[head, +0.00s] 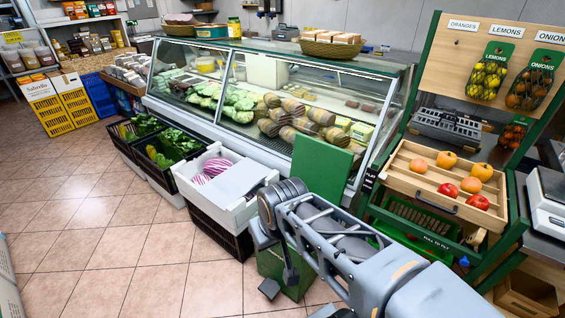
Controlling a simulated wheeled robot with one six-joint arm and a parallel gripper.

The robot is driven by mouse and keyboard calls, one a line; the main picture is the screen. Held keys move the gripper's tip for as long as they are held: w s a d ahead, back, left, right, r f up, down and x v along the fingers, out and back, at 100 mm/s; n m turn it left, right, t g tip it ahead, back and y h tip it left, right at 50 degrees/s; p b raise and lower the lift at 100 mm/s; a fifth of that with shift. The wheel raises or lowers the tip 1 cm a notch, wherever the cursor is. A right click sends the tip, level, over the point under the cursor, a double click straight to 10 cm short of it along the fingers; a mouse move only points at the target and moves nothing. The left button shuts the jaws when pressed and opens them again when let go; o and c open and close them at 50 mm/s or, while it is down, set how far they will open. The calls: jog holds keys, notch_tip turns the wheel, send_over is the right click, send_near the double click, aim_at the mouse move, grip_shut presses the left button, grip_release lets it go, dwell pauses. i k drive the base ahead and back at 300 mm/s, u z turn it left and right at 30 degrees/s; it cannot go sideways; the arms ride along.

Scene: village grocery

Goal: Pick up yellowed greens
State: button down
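Leafy greens fill two black crates on the floor in front of the glass display counter. One bunch of greens (178,143) is in the nearer crate, and another bunch of greens (146,124) is in the farther one. Small yellowish patches show at the left sides of both crates; I cannot tell whether these are yellowed leaves. My gripper (281,283) hangs low at the bottom centre, right of the crates and well apart from the greens. My arm partly hides it, and its finger opening is unclear. I see nothing held in it.
A white crate (254,186) with purple-striped produce stands between the greens and my arm. The glass counter (225,134) runs behind the crates. A wooden fruit stand (430,200) is at right. Yellow crates (55,122) stand far left. The tiled floor (120,240) at left is clear.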

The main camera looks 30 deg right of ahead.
aim_at(151, 150)
jog(key=k, duration=0.6)
jog(key=u, duration=0.55)
jog(key=i, duration=1.5)
jog(key=u, duration=0.7)
jog(key=i, duration=4.4)
jog(key=z, duration=1.25)
jog(key=i, duration=1.1)
jog(key=z, duration=1.5)
jog(key=i, duration=0.6)
jog(key=z, duration=0.3)
